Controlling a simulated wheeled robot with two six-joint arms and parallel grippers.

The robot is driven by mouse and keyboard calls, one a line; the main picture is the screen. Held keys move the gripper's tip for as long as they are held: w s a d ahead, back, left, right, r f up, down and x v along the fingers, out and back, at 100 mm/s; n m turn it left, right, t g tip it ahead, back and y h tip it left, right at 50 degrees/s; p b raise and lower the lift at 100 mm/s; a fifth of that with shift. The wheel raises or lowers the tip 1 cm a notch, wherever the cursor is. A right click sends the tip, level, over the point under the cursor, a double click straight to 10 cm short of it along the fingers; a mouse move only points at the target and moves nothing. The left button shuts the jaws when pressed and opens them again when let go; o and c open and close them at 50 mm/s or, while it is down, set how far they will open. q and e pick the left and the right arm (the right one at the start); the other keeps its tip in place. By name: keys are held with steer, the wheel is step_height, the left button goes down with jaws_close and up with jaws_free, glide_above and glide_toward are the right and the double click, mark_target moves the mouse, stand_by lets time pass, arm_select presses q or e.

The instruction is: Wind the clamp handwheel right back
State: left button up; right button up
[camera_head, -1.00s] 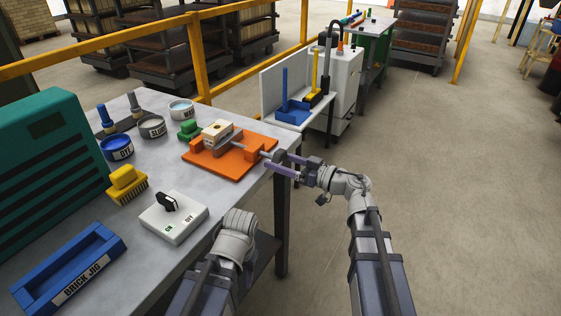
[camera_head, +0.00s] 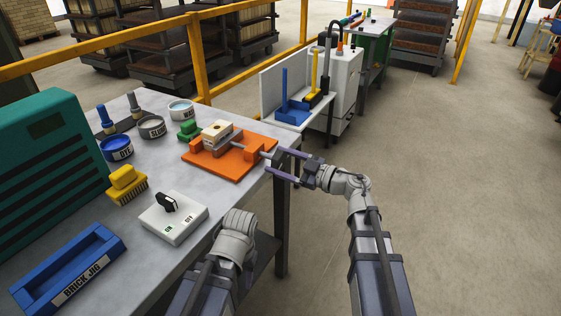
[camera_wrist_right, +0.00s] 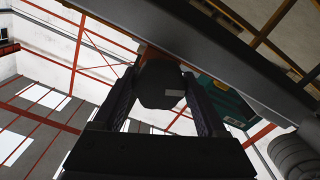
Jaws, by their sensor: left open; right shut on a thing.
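The orange clamp (camera_head: 230,166) stands on the bench near its right edge, with a pale block (camera_head: 217,131) in it beside a grey jaw plate. A grey spindle runs from the clamp's right end to the dark handwheel (camera_head: 278,160) at the bench edge. My right gripper (camera_head: 283,165) reaches it from the right, its purple fingers on either side. The right wrist view shows the dark rounded handwheel (camera_wrist_right: 160,84) held between both fingers.
A white switch box (camera_head: 173,222), a yellow brush (camera_head: 125,184), a blue brick jig (camera_head: 68,270) and several pots share the bench. A teal machine (camera_head: 45,165) stands at the left. A yellow rail passes behind.

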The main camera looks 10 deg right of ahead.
stand_by(0.4)
steer(key=o, duration=1.3)
steer(key=v, duration=0.7)
steer(key=shift+s+d, duration=0.25)
steer(key=shift+d, duration=0.05)
steer(key=shift+c, duration=0.2)
